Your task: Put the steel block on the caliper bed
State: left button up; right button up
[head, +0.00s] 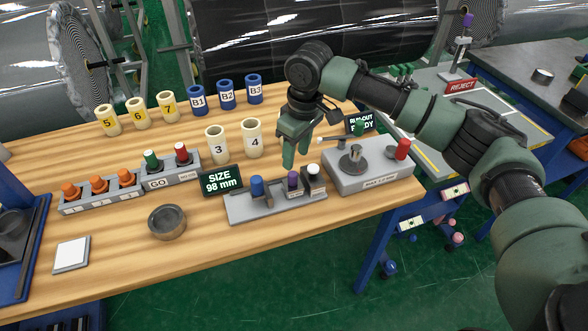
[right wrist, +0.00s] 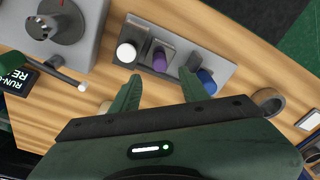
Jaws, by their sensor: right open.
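A long grey bed (head: 237,214) lies at the table's front, beside the display reading SIZE 98 mm (head: 221,181); I take it to be the caliper bed. It carries a blue knob (head: 257,187), a purple-topped grey piece (head: 293,181) and a white-topped dark piece (head: 313,175). No part is clearly marked as the steel block; the purple-topped piece (right wrist: 160,58) may be it, but I cannot tell. My right gripper (head: 296,160) is open and empty above the bed; its fingers (right wrist: 158,77) point towards the purple-topped piece, apart from it. My left gripper is out of view.
A run-out gauge (head: 370,178) with a red knob stands right of the bed. Cream cups 3 (head: 217,146) and 4 (head: 252,138) stand close behind. A steel ring (head: 167,222) lies left. Wood between the ring and the front edge is clear.

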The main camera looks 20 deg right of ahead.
jog(key=shift+s+d+r, duration=0.1)
jog(key=shift+r, duration=0.85)
jog(key=shift+s+d+r, duration=0.1)
jog(key=shift+r, duration=0.85)
